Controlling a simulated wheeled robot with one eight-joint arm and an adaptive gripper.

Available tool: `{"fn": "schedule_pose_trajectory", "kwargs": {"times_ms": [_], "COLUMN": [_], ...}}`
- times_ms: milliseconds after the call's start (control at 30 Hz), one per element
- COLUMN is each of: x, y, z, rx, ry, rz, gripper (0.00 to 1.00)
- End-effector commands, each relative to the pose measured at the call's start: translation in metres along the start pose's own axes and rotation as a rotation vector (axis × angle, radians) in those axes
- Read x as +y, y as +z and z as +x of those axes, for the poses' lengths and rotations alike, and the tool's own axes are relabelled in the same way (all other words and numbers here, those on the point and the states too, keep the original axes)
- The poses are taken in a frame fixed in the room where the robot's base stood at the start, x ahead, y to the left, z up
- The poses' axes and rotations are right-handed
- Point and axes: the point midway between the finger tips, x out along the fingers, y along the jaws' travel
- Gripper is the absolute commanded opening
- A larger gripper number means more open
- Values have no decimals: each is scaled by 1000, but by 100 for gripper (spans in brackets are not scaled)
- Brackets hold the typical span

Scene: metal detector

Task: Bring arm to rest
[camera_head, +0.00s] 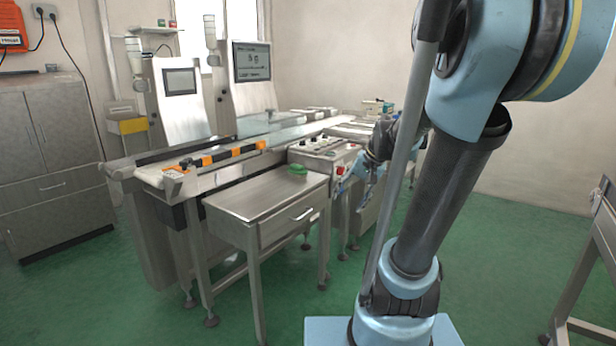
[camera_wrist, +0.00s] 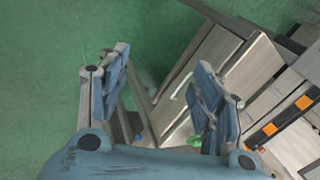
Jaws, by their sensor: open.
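My gripper (camera_wrist: 165,95) is open, with its two fingers apart and nothing between them in the wrist view. In the head view my gripper (camera_head: 362,172) is partly hidden behind my arm, at the right of the small metal table and the control panel. My arm is bent, with its dark lower link rising from the blue base at the right of the picture. The small metal table (camera_head: 240,200) with a drawer stands in front of the conveyor. A green round object (camera_head: 298,169) lies on its top and also shows in the wrist view (camera_wrist: 194,141).
The conveyor machine (camera_head: 215,180) with two screens stands behind the table. A control panel (camera_head: 330,150) with buttons is close to my gripper. A grey cabinet (camera_head: 50,160) stands at the far left. A metal table frame (camera_head: 590,265) is at the right edge. Green floor (camera_head: 490,270) is clear between.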

Motion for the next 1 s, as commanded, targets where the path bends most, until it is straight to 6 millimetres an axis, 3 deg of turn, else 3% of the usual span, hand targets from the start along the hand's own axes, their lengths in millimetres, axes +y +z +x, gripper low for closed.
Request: {"fn": "schedule_pose_trajectory", "kwargs": {"times_ms": [200,600,800,1000], "x": [34,103,125,132], "y": [52,125,143,147], "z": [2,13,19,20], "rx": [4,4,3,2], "ry": [106,297,356,374], "rz": [-109,-305,-366,-383], "gripper": [60,60,60,60]}}
